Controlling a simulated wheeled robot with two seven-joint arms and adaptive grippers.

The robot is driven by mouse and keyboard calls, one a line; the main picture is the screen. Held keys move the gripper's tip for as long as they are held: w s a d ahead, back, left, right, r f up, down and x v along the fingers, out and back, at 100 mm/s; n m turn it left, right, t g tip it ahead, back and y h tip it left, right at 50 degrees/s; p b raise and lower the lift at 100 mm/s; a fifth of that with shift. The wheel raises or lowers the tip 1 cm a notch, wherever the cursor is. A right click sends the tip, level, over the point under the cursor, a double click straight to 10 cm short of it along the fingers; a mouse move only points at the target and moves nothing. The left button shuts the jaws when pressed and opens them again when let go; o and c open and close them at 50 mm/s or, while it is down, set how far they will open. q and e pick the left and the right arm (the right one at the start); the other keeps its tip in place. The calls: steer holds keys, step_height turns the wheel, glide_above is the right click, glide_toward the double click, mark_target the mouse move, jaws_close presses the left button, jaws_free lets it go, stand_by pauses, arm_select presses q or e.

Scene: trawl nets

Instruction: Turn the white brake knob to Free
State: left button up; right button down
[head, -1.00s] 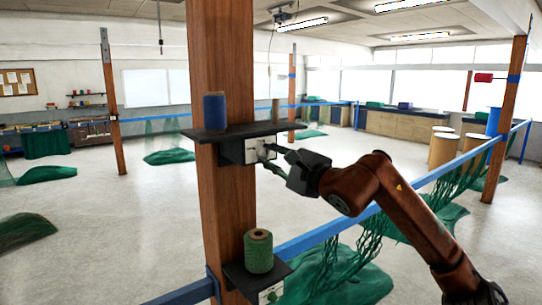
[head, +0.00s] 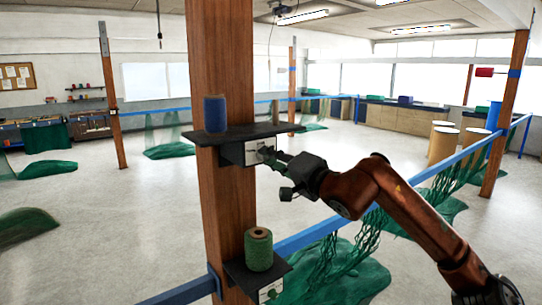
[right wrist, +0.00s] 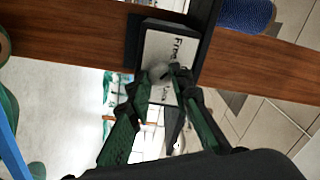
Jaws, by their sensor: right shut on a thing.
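The white brake knob (right wrist: 158,72) sits on a white label plate (right wrist: 165,50) in the right wrist view. The word "Free" is readable on the plate; other lettering is partly covered. In the head view the plate (head: 253,151) is on a dark box under the upper shelf of the wooden post. My right gripper (head: 270,155) reaches it from the right, and its fingers hide the knob there. In the right wrist view the green-padded fingers of that gripper (right wrist: 161,84) are on either side of the knob, closed on it. The knob's pointing direction is unclear. My left gripper is out of view.
A blue twine spool (head: 215,114) stands on the upper shelf (head: 240,133), just above the box. A green spool (head: 258,250) stands on a lower shelf with another plate. A blue rail (head: 320,232) hung with green netting runs below my right arm.

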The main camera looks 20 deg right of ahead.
steer(key=shift+f+n, duration=0.1)
steer(key=shift+n, duration=0.5)
steer(key=c, duration=1.7)
jaws_free()
steer(key=shift+c, duration=0.2)
steer(key=shift+s, duration=0.1)
steer(key=v, duration=1.1)
steer(key=shift+s+d, duration=0.15)
steer(key=shift+s, duration=0.2)
